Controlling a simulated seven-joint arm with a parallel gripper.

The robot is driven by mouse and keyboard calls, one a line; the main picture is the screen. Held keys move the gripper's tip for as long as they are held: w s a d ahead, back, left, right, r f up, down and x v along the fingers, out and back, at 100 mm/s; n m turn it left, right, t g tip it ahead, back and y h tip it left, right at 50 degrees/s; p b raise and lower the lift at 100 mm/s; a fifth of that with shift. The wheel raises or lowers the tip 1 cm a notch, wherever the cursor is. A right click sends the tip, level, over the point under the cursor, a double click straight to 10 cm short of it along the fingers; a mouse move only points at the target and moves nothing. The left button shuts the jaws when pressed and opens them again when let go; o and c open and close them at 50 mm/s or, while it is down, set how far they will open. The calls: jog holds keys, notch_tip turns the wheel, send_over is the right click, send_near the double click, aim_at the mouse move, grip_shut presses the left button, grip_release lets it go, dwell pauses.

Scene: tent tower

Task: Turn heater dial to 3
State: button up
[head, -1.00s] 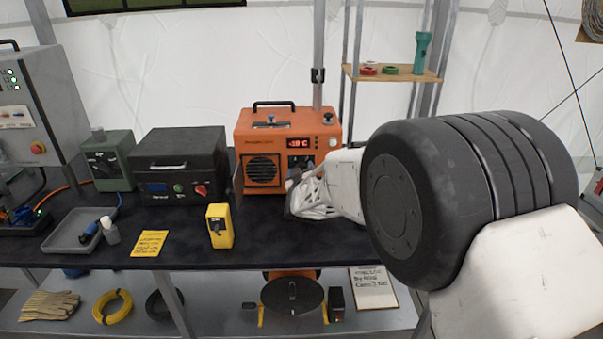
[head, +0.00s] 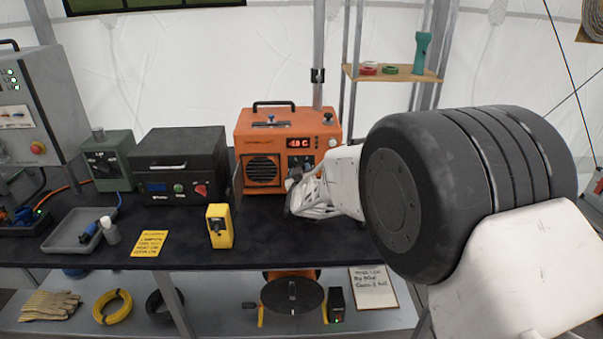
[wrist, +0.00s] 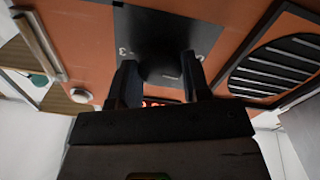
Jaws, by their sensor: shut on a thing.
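The orange heater (head: 289,122) stands at the back of the bench, with a round grille, a red lit display (head: 299,143) and a dark dial panel at its front right. In the wrist view the heater's front (wrist: 85,40) looks turned over. My gripper (wrist: 160,80) is shut on the black dial (wrist: 162,70), one finger on each side of it. A "3" shows on the panel left of the dial. Which mark the dial points to cannot be told. In the head view my gripper (head: 300,180) is at the heater's lower right, partly hiding the dial.
A black box (head: 180,165) and a green box (head: 108,160) stand left of the heater. A yellow meter (head: 219,226), a yellow note (head: 150,243) and a grey tray (head: 75,232) lie nearer the front.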

jog(key=m+y, duration=0.1)
jog(key=m, duration=3.3)
jog(key=shift+d, duration=0.1)
jog(key=shift+m, duration=0.3)
jog(key=o, duration=0.9)
jog(key=shift+s, duration=0.1)
